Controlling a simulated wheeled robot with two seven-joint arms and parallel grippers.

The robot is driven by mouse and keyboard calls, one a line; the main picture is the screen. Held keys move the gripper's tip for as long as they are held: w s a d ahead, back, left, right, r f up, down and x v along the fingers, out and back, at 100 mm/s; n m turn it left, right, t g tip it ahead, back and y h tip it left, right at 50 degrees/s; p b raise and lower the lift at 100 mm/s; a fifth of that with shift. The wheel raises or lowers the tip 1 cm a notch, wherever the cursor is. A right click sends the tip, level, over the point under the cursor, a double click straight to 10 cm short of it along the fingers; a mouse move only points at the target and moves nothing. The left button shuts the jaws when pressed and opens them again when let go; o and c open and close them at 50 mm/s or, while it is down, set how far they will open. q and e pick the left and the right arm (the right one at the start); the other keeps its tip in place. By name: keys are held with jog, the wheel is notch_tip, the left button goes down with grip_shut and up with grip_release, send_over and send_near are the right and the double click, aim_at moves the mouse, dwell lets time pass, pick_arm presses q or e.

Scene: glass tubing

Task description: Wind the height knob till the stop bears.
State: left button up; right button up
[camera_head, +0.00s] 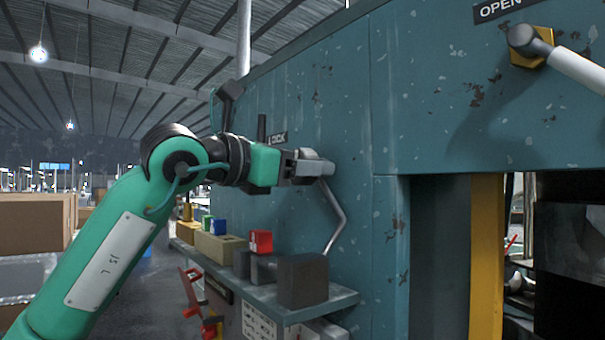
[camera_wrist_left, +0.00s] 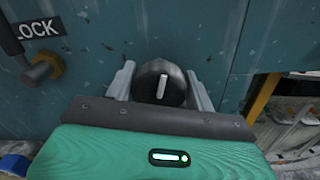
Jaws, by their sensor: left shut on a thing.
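The height knob (camera_wrist_left: 150,92) is a round black knob with a white pointer mark, on the teal machine panel in the left wrist view. Its mark stands nearly upright in that view. My left gripper (camera_wrist_left: 160,70) has a grey finger on each side of the knob and is shut on it. In the head view the left gripper (camera_head: 315,168) is at the panel, and it hides the knob there. I cannot pick out the stop in either view. My right gripper is in neither view.
A LOCK label (camera_head: 277,138) and a dark lever with a brass base (camera_wrist_left: 46,67) are left of the knob. A shelf (camera_head: 335,300) with several blocks juts out below. An OPEN lever (camera_head: 575,68) is upper right.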

pick_arm(q)
jog(key=shift+m+b, duration=0.65)
jog(key=shift+m, duration=0.55)
jog(key=shift+s+m+b, duration=0.1)
jog(key=shift+m+b, duration=0.4)
jog(key=shift+m, duration=0.7)
jog(key=shift+r, duration=0.1)
jog(key=o, duration=0.9)
jog(key=shift+d, duration=0.1)
jog(key=shift+o, duration=0.2)
